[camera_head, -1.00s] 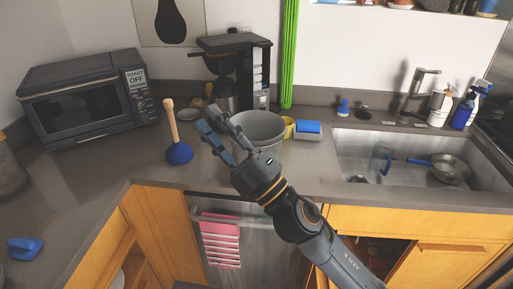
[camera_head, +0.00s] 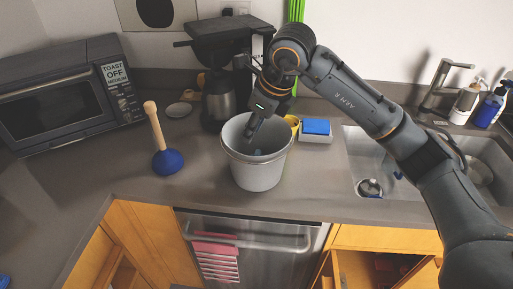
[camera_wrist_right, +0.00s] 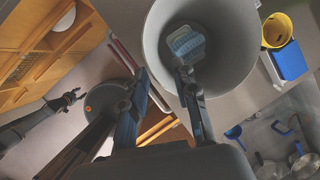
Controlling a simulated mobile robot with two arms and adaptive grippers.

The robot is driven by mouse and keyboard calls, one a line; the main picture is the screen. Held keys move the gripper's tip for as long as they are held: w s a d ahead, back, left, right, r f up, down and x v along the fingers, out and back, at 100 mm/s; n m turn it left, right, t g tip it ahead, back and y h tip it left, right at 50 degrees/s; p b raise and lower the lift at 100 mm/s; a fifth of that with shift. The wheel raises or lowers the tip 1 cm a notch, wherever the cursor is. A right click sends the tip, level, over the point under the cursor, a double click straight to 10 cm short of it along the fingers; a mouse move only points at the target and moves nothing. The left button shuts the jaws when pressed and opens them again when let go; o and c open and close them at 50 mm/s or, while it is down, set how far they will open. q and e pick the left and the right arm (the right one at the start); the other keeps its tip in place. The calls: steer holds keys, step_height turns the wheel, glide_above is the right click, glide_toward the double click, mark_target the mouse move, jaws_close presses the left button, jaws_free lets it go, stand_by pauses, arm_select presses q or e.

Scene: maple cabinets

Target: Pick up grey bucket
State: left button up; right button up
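The grey bucket (camera_head: 255,176) stands upright on the counter in the head view. It fills the top middle of the right wrist view (camera_wrist_right: 228,55), seen from above. My right gripper (camera_head: 256,128) is at its rim and points down. One finger reaches inside the bucket and the other is outside, partly hidden in the head view. In the right wrist view the fingers (camera_wrist_right: 162,75) are apart with the bucket wall between them; I cannot tell whether they touch it. My left gripper (camera_wrist_right: 70,98) shows small at the left of the right wrist view, open and empty.
A plunger (camera_head: 165,148) stands left of the bucket. A coffee maker (camera_head: 222,92) is behind it, and a yellow cup (camera_head: 292,122) and blue sponge (camera_head: 316,127) are to its right. The sink (camera_head: 362,160) lies further right. The counter's front edge is close.

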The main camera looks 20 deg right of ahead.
mark_target(237, 157)
arm_select(q)
steer(key=s+a+r+p, duration=0.1)
steer(key=s+r+p, duration=0.1)
steer(key=s, duration=0.5)
arm_select(e)
steer(key=f, duration=0.2)
steer(key=a+f, duration=0.1)
steer(key=f, duration=0.1)
steer(key=a+f, duration=0.1)
steer(key=f, duration=0.1)
steer(key=shift+w, duration=0.4)
steer(key=shift+p+x, duration=0.55)
steer(key=shift+x, duration=0.4)
steer(key=p+x, duration=0.1)
steer(key=x, duration=0.2)
steer(key=shift+a+f+p, duration=0.2)
steer(key=shift+f+p, duration=0.05)
steer(key=shift+p, duration=0.15)
steer(key=shift+w+f, duration=0.15)
steer(key=shift+f, duration=0.15)
jaws_close()
arm_select(q)
steer(key=w+r, duration=0.2)
steer(key=shift+w+d+r, duration=0.2)
steer(key=shift+w+r, duration=0.15)
steer(key=shift+r, duration=0.05)
steer(key=shift+w, duration=0.1)
